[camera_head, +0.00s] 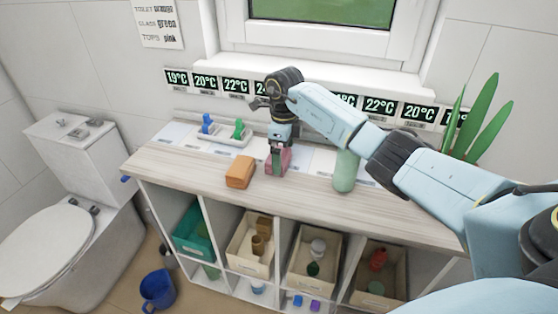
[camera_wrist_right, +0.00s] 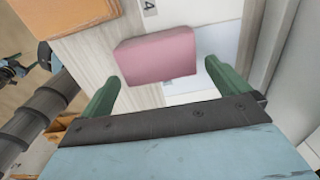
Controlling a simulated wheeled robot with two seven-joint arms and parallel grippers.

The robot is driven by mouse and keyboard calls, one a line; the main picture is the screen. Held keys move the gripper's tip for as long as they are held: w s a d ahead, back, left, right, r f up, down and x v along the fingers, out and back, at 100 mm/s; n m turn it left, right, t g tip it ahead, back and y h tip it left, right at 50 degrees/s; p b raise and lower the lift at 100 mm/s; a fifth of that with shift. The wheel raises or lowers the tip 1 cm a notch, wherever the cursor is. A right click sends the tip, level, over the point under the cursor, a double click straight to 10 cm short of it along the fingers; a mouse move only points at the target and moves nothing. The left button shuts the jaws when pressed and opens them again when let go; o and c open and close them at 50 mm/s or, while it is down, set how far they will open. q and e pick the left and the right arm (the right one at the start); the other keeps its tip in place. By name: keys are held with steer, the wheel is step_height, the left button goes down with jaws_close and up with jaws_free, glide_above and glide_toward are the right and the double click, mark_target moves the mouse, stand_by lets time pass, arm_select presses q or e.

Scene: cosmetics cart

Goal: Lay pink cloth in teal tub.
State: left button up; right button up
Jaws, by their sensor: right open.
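The pink cloth (camera_head: 284,163) is a small folded block on the cart's wooden top. It also shows in the right wrist view (camera_wrist_right: 157,57), just ahead of the fingertips and roughly between their lines. My right gripper (camera_head: 276,158) is over the cloth, pointing down, with its green fingers (camera_wrist_right: 162,78) apart and nothing held. In the head view the gripper partly hides the cloth, and I cannot tell whether they touch. The teal tub (camera_head: 193,236) sits in the leftmost upper compartment below the top. My left gripper is not in view.
An orange block (camera_head: 240,172) lies left of the cloth. A green cylinder (camera_head: 345,171) stands to the right. A holder with blue and green items (camera_head: 221,137) is at the back left. Beige bins (camera_head: 249,245) fill other compartments. A toilet (camera_head: 60,240) and blue bucket (camera_head: 158,290) stand left.

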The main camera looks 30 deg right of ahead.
step_height(320, 180, down, 2)
steer(key=shift+f, duration=0.25)
steer(key=c, duration=0.9)
